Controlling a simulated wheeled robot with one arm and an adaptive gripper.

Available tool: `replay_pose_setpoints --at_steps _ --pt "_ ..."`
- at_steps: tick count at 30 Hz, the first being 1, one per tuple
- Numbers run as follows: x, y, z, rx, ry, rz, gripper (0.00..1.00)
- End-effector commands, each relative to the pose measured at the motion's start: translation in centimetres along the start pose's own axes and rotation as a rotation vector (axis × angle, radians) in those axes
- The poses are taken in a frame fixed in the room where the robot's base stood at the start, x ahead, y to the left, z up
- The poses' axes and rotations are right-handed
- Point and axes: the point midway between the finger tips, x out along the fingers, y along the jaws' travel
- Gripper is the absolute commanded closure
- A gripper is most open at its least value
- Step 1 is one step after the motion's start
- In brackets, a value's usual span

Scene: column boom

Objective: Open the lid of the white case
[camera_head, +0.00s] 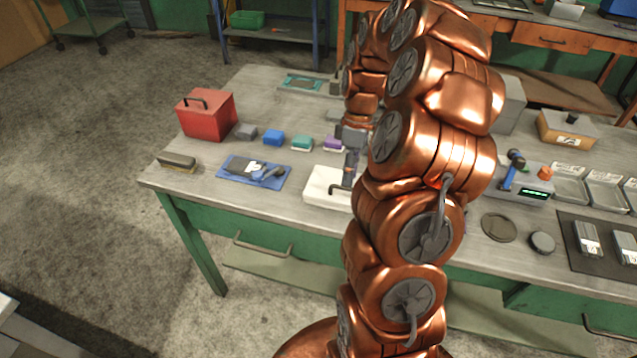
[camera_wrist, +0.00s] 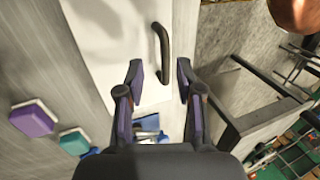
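The white case (camera_head: 318,186) stands near the front edge of the workbench, partly hidden behind my copper-coloured arm. Its top looks flat and shut. It also shows in the wrist view as a pale surface (camera_wrist: 115,35), with a dark curved handle (camera_wrist: 162,52) near its edge. My gripper (camera_wrist: 160,82) is open and empty; its two fingers point toward the handle end, one on each side of the handle's line. In the head view my gripper (camera_head: 350,168) is over the case, close to the handle; whether it touches cannot be told.
A purple block (camera_wrist: 33,118), a teal block (camera_head: 302,143), a blue block (camera_head: 273,138) and a grey block (camera_head: 246,131) stand behind the case. A red box (camera_head: 207,118), a brush (camera_head: 177,161) and a blue mat (camera_head: 238,176) with tools lie left. Several items stand right.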

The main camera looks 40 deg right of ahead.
Motion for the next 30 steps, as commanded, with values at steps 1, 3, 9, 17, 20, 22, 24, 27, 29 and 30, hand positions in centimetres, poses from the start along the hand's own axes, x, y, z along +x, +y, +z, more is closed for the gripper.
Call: replay_pose_setpoints --at_steps 1,3,9,17,20,22,24,27,29,30 --pt "0.2 -0.3 -0.1 -0.002 -0.001 0.003 0.64" --pt "0.7 -0.6 -0.2 -0.004 -0.002 0.017 0.64" --pt "1.1 -0.8 -0.3 -0.005 -0.001 0.071 0.64" --pt "1.6 -0.8 -0.3 -0.003 -0.001 0.116 0.64" --pt "1.8 -0.9 -0.2 -0.002 -0.001 0.131 0.64" --pt "1.6 -0.8 -0.3 -0.002 0.001 0.136 0.64" --pt "1.0 -0.8 -0.3 -0.002 0.001 0.136 0.64" --pt "0.2 -0.9 -0.3 -0.002 0.002 0.138 0.64" --pt "-0.3 -1.0 -0.3 -0.002 0.002 0.138 0.64" --pt "-0.7 -1.1 -0.3 -0.002 0.002 0.136 0.64"
